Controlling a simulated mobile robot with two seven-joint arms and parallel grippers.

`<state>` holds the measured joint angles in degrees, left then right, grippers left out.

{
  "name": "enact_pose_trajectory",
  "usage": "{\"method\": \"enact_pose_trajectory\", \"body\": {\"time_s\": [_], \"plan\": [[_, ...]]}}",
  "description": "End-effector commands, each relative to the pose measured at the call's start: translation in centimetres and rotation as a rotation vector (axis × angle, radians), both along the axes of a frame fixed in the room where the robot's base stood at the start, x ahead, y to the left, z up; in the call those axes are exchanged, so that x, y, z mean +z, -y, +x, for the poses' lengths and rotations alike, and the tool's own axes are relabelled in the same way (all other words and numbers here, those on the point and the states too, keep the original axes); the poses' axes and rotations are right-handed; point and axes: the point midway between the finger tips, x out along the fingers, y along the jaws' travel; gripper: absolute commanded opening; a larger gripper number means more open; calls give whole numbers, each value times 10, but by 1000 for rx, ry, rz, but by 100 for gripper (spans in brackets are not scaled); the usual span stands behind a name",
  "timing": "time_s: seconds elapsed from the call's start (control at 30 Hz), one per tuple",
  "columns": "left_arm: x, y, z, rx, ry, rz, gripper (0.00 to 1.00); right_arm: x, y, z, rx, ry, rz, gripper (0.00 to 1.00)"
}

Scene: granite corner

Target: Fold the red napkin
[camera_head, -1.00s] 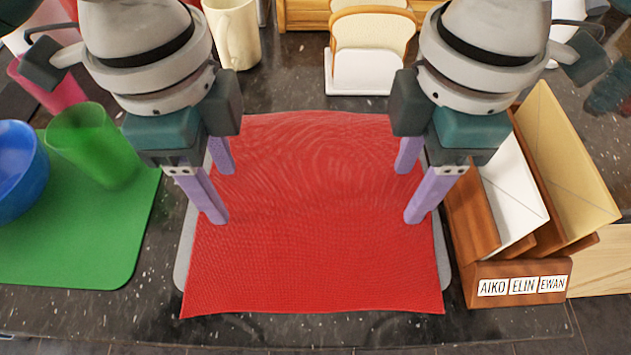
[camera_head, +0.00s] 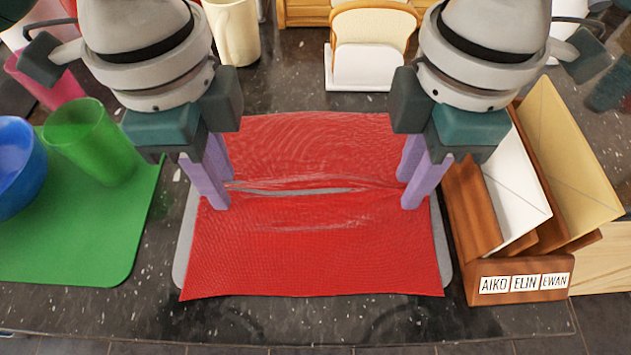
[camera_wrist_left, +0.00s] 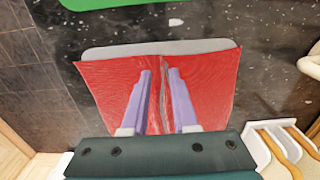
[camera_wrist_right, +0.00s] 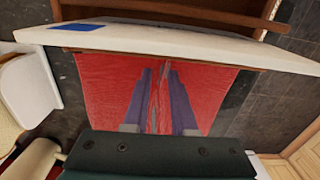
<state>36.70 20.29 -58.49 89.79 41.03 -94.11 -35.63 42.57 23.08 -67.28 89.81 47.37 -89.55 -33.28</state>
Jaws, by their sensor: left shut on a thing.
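The red napkin (camera_head: 315,250) lies spread over a grey mat (camera_head: 184,262) on the dark counter, its near edge toward me. A raised crease runs across its middle between my two grippers, with a grey strip showing along it. My left gripper (camera_head: 224,193) is at the napkin's left side, shut on the cloth; the left wrist view shows the napkin (camera_wrist_left: 110,85) bunched between the fingers (camera_wrist_left: 160,72). My right gripper (camera_head: 407,193) is at the right side, also shut on the cloth; the right wrist view shows the crease between its fingers (camera_wrist_right: 158,66).
A wooden letter holder (camera_head: 515,270) with envelopes stands close on the right. A green mat (camera_head: 100,255) with a green cup (camera_head: 92,140) and blue bowl (camera_head: 18,165) lies left. A toast rack (camera_head: 365,65) and cream mug (camera_head: 232,35) stand behind. The front counter strip is clear.

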Motion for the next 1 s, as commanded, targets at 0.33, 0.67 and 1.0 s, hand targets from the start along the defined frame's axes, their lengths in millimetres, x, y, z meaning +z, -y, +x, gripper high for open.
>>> {"method": "enact_pose_trajectory", "body": {"time_s": [0.33,0.67,1.0], "plan": [[-1,-1,-1,0,-3,2,1,-1,1,0,-1,0,-1,1],[-2,-1,-1,1,-3,3,0,-1,1,0,-1,1,-2,0],[-2,-1,-1,1,-3,3,0,-1,1,1,-2,2,-3,0]]}}
